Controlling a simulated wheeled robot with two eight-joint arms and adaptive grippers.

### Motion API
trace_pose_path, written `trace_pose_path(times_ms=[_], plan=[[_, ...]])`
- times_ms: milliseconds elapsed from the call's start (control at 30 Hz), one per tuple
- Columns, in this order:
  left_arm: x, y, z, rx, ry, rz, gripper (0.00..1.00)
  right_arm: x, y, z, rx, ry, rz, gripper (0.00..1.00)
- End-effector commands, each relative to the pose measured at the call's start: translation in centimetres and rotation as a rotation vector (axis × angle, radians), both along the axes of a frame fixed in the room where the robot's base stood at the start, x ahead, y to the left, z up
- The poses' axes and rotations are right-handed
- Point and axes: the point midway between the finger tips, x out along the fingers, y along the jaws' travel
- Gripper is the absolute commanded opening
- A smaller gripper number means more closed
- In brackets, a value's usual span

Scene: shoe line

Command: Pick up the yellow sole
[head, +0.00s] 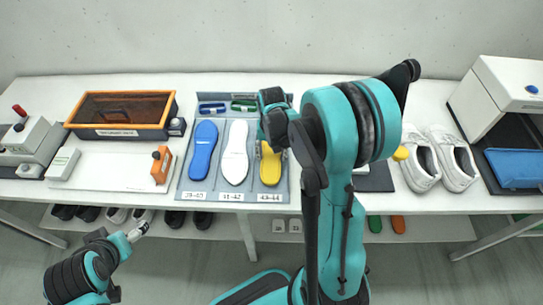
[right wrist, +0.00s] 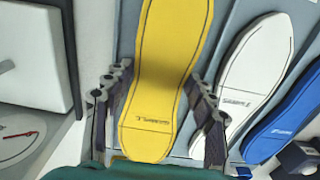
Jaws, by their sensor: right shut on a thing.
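The yellow sole (head: 271,166) lies at the right of the blue-grey tray (head: 210,189), over the "43-44" label; my right arm hides its upper part in the head view. In the right wrist view the yellow sole (right wrist: 170,60) runs between the two fingers of my right gripper (right wrist: 160,105), which is shut on its sides. I cannot tell whether the sole is lifted off the tray. My left gripper (head: 138,232) is low at the left, in front of the table and away from the soles; its jaws are too small to read.
A white sole (head: 235,152) and a blue sole (head: 203,150) lie left of the yellow one. An orange-framed box (head: 122,132) stands further left. White sneakers (head: 438,158) and a white machine (head: 505,95) are at the right. Shoes sit on the shelf below.

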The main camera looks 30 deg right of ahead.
Motion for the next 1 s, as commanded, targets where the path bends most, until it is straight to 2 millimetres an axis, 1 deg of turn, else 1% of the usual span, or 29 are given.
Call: trace_pose_path(times_ms=[33,100,167,400,500,600,767,1000], plan=[[0.0,0.0,0.7,0.0,0.0,0.0,0.8,0.0,0.0,1.2,0.0,0.0,0.0,0.19],[0.0,0.0,1.3,0.0,0.0,0.0,0.8,-0.1,0.0,2.7,0.0,0.0,0.0,0.19],[0.0,0.0,1.6,0.0,0.0,0.0,0.8,-1.6,0.1,3.4,0.0,0.0,-0.001,0.19],[0.0,0.0,3.2,0.0,0.0,0.0,0.8,-7.2,0.6,6.7,0.0,0.0,-0.001,0.19],[0.0,0.0,3.8,0.0,0.0,0.0,0.8,-9.0,0.7,7.8,0.0,0.0,-0.002,0.19],[0.0,0.0,4.2,0.0,0.0,0.0,0.8,-10.3,0.8,8.5,0.0,0.0,-0.002,0.19],[0.0,0.0,4.5,0.0,0.0,0.0,0.8,-11.4,0.9,9.0,0.0,0.0,0.0,0.19],[0.0,0.0,4.5,0.0,0.0,0.0,0.8,-11.7,0.9,9.1,0.0,0.0,0.0,0.19]])
